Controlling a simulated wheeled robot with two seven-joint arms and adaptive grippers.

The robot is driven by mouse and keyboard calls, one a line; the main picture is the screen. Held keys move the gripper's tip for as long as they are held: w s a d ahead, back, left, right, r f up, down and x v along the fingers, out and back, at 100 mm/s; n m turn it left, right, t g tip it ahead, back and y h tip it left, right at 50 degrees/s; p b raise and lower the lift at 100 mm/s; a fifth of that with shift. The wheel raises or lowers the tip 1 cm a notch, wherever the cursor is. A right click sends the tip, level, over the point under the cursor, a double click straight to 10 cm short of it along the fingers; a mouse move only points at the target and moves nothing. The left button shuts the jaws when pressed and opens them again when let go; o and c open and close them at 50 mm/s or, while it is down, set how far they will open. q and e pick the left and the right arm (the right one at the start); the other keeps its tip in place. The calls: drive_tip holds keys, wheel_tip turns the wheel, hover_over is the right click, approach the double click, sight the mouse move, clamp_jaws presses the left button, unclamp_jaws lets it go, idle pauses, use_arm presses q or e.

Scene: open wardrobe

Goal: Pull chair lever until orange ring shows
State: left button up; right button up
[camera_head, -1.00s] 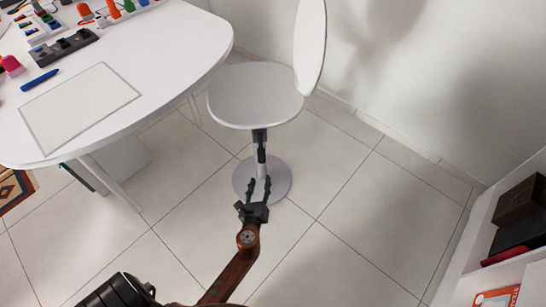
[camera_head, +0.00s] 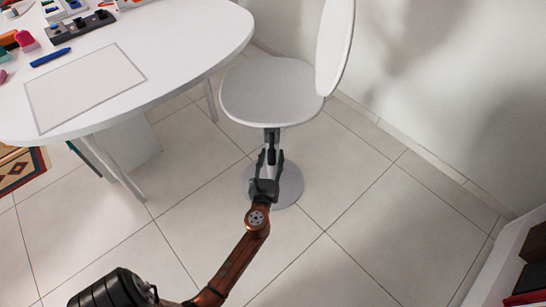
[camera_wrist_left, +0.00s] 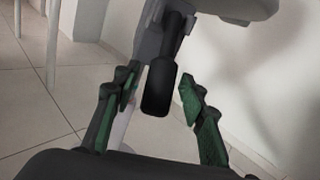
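The white chair (camera_head: 276,92) stands beside the table, with a round seat, an upright backrest and a round floor base (camera_head: 289,184). The black chair lever (camera_wrist_left: 161,88) hangs below the seat in the left wrist view, its visible surface all dark. My left gripper (camera_head: 270,160) is under the seat in front of the chair post. In the left wrist view the gripper (camera_wrist_left: 157,82) is open, with one finger on each side of the lever's end and gaps to both. The fingers partly hide the post in the head view. My right gripper is not in view.
The white table (camera_head: 190,60) at the left holds a framed sheet (camera_head: 85,88), a blue pen (camera_head: 50,57) and several small items. A wall (camera_head: 460,90) rises behind the chair. A shelf edge is at the lower right. The tiled floor (camera_head: 350,240) is clear.

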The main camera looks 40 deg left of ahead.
use_arm(q)
drive_tip(key=shift+c, duration=0.4)
clamp_jaws()
idle(0.4)
